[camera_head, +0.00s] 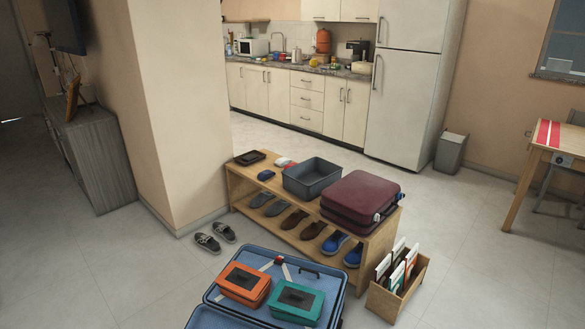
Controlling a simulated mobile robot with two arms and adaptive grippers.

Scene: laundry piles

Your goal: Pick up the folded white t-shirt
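I cannot make out a folded white t-shirt for sure in the head view. A small white and red item (285,162) lies on top of the wooden shoe bench (240,176), behind the grey bin (312,177). It is too small to tell what it is. A small dark blue item (266,175) and a black tray-like item (250,158) lie to its left on the bench. Neither of my grippers is in view.
An open blue suitcase (258,258) on the floor holds an orange case (246,283) and a green case (296,303). A closed maroon suitcase (360,198) lies on the bench. A wooden file box (400,290) stands at right.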

